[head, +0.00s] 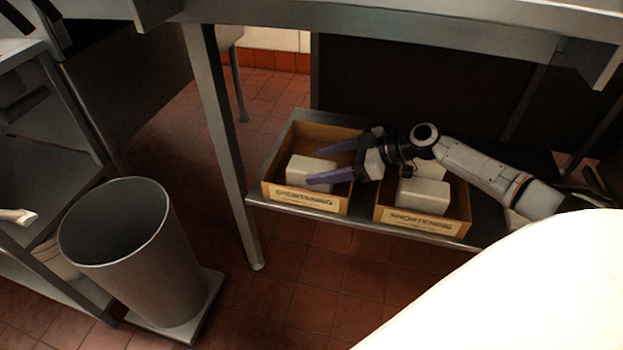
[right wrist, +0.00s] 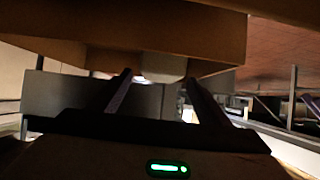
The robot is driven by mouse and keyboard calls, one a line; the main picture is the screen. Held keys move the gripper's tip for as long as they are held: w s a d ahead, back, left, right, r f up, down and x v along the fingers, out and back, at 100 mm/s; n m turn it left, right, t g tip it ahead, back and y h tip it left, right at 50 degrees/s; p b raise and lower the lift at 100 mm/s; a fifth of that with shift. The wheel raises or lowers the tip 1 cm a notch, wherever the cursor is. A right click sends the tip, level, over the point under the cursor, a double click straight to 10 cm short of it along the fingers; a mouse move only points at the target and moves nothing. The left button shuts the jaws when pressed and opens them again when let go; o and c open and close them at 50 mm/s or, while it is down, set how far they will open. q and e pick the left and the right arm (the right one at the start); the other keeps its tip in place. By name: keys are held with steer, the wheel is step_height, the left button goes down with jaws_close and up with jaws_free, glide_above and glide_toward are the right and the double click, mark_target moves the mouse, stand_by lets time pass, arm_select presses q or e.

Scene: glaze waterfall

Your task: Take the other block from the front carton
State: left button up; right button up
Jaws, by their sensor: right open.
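Two open cardboard cartons stand on a low metal shelf in the head view, a left one (head: 272,178) and a right one (head: 466,205). A white block (head: 309,168) sits in the left carton. A white block (head: 424,196) sits in the right carton, with another pale block (head: 430,169) partly hidden behind it by my arm. My right gripper (head: 317,164) is open, its purple fingers reaching left over the left carton beside its block. In the right wrist view, a pale block (right wrist: 161,66) shows between the fingertips, below a carton wall (right wrist: 60,22); nothing is clearly gripped.
A metal counter edge (head: 400,25) runs above the shelf, and a table leg (head: 227,140) stands left of the cartons. A metal rack (head: 35,165) is at the far left.

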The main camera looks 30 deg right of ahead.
steer(key=shift+x, duration=0.8)
steer(key=shift+w+r, duration=0.1)
steer(key=shift+r, duration=0.1)
steer(key=c, duration=1.5)
